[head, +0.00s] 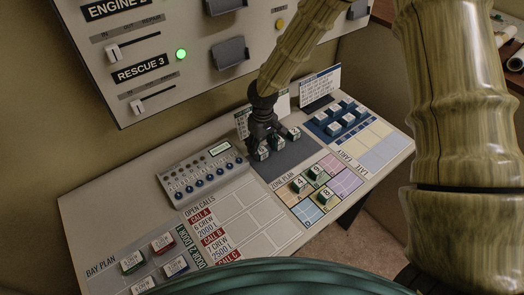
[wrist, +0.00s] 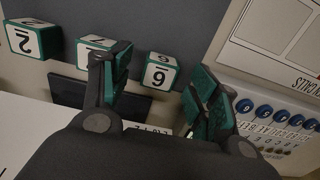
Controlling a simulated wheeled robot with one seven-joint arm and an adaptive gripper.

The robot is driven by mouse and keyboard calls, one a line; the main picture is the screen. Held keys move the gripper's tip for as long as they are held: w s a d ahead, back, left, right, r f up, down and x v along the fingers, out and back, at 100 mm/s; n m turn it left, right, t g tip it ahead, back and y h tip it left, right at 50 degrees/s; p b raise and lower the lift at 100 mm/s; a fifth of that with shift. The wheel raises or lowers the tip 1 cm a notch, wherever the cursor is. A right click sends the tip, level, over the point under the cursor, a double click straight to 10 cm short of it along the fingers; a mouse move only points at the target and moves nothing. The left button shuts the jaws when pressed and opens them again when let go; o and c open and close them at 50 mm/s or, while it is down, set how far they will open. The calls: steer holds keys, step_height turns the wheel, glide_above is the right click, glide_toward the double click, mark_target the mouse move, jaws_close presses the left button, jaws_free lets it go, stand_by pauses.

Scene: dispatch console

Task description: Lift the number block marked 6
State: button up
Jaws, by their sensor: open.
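The number block marked 6 (wrist: 160,72) is white on top with green sides. In the wrist view its mark appears upside down, and it shows between and beyond the fingers of my gripper (wrist: 163,78). The fingers are apart, with nothing held. In the head view my gripper (head: 262,141) points down just above this block (head: 262,154), the left one of a short row on a dark grey panel. The fingers partly hide the row. I cannot tell the exact height gap.
In the wrist view a block (wrist: 98,47) stands close beside the 6, partly behind the left finger, with a block marked 2 (wrist: 30,38) farther left. A button console (head: 200,174) lies left of my gripper. Several blocks (head: 299,184) stand on the zone plan.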

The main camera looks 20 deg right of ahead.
steer(key=shift+f+p, duration=0.45)
steer(key=shift+f, duration=1)
steer(key=shift+c, duration=0.4)
steer(key=c, duration=0.9)
